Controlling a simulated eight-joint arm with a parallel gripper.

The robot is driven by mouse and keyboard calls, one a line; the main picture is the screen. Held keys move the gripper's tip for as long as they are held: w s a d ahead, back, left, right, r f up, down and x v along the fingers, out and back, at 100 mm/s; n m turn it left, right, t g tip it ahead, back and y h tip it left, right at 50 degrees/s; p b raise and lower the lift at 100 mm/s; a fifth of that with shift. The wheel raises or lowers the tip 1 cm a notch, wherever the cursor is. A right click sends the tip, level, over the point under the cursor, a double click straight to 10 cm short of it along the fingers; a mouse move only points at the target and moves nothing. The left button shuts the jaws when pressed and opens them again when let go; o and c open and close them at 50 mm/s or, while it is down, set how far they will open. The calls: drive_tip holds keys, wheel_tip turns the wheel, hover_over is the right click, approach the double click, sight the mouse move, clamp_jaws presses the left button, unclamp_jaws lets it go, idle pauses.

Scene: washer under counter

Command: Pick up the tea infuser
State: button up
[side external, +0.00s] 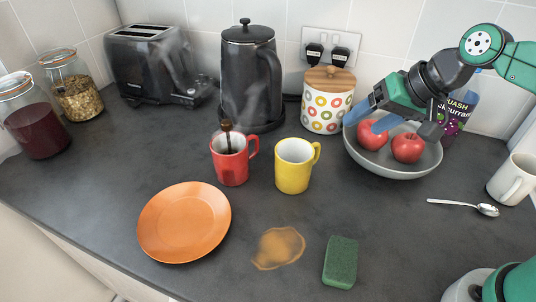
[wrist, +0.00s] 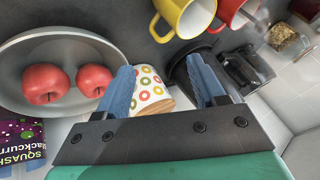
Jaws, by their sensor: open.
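The tea infuser (side external: 227,134) appears to be the dark piece with a brown knobbed top standing in the red mug (side external: 230,164). Its lower part is hidden inside the mug. The red mug is partly in the wrist view (wrist: 232,12), at the top edge; I cannot make out the infuser clearly there. My gripper (side external: 374,112) is open with blue fingers, in the air near the left side of the fruit bowl, well to the right of the infuser. In the wrist view my gripper (wrist: 160,72) has nothing between its fingers but the background.
A yellow mug (side external: 294,166) stands right of the red mug. A grey bowl (side external: 420,172) holds red apples. A patterned canister (side external: 327,103), black kettle (side external: 249,80) and toaster (side external: 156,65) line the back. An orange plate (side external: 184,222), brown spill (side external: 279,247) and green sponge (side external: 340,262) lie in front.

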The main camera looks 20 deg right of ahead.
sight(226, 121)
drive_tip(key=shift+w+a+f+m+g+y, duration=0.65)
drive_tip(key=shift+w+a+m+y, duration=1.8)
drive_tip(key=shift+a, duration=0.65)
drive_tip(key=shift+w+a+f+m+g+y, duration=0.55)
drive_tip(key=shift+w+a+f+m+y, duration=0.25)
drive_tip(key=shift+w+a+m+y, duration=1.75)
drive_tip(key=shift+w+a+f+m+g+y, duration=0.65)
drive_tip(key=shift+w+a+m+y, duration=1.25)
drive_tip(key=shift+a+m+y, duration=1.3)
drive_tip(key=shift+a+n+h, duration=0.3)
drive_tip(key=shift+a+h, duration=0.1)
drive_tip(key=shift+h, duration=0.3)
clamp_jaws()
